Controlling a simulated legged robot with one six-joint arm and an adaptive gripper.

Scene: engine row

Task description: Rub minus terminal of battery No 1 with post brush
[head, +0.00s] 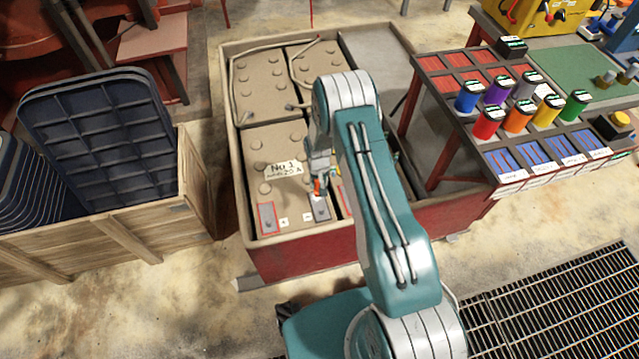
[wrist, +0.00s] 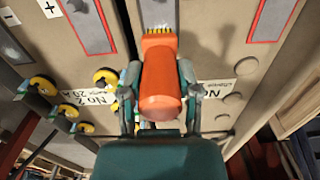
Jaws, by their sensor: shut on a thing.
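Battery No 1 (head: 283,190) is a tan block at the front left of the red box, with a white No 1 label. Its minus terminal is a grey pad (head: 320,208) at the front right corner, and it shows at the top of the wrist view (wrist: 162,12). My gripper (head: 318,170) is over the battery, just behind this pad. In the wrist view my gripper (wrist: 160,95) is shut on the orange post brush (wrist: 162,75). The yellow bristles point to the pad and overlap its near end. I cannot tell whether they touch it.
The plus terminal of No 1 has a red frame (head: 267,218). Battery No 2 (wrist: 60,60), with yellow rings, adjoins. The red box (head: 310,255) has raised walls. A wooden crate (head: 100,225) stands left; a table with coloured cans (head: 487,121) stands right.

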